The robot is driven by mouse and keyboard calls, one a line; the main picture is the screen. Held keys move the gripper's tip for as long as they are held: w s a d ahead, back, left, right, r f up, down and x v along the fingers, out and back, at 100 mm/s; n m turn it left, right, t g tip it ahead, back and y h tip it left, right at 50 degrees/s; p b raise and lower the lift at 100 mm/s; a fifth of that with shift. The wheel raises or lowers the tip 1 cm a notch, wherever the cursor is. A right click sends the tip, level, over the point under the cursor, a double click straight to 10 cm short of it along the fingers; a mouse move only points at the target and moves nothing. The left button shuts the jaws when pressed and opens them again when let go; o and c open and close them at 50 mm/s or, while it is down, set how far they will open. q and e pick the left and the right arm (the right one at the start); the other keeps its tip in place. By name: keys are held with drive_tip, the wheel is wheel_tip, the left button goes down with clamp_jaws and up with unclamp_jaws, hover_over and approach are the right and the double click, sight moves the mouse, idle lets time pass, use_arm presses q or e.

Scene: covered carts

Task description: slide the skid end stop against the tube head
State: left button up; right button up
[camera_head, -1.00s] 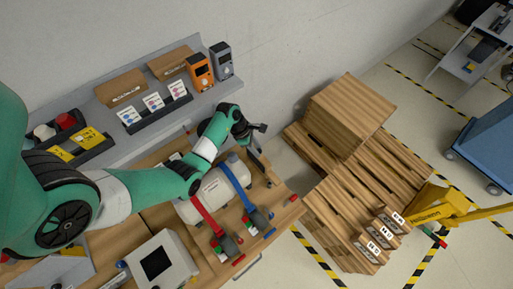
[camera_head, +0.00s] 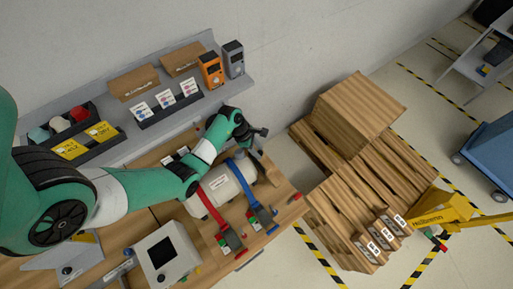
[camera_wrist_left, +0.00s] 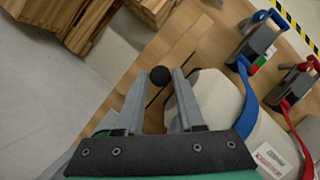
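The white tube (camera_head: 217,190) lies on the wooden skid under a red strap and a blue strap. Its head end (camera_wrist_left: 206,92) is at the right of my fingers in the left wrist view. The skid end stop (camera_head: 269,170) appears as an upright wooden piece just beyond that end, partly hidden by my gripper. A black round knob (camera_wrist_left: 160,75) shows between my fingertips. My left gripper (camera_head: 262,133) is open over the end stop, its fingers on either side of the knob. I cannot tell whether they touch it. My right gripper is not in view.
Strap ratchets (camera_head: 262,216) stand at the skid's near side. A grey device with a dark screen (camera_head: 165,254) is on the bench. A shelf (camera_head: 120,138) with bins, cards and boxes runs behind. Wooden pallets with a large box (camera_head: 358,112) stand to the right.

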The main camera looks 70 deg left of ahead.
use_arm(q)
drive_tip(key=o, duration=0.3)
drive_tip(key=shift+o, duration=0.2)
drive_tip(key=p+v, duration=0.1)
drive_tip(key=v, duration=1)
drive_tip(key=shift+r+p, duration=0.3)
drive_tip(key=shift+p, duration=0.05)
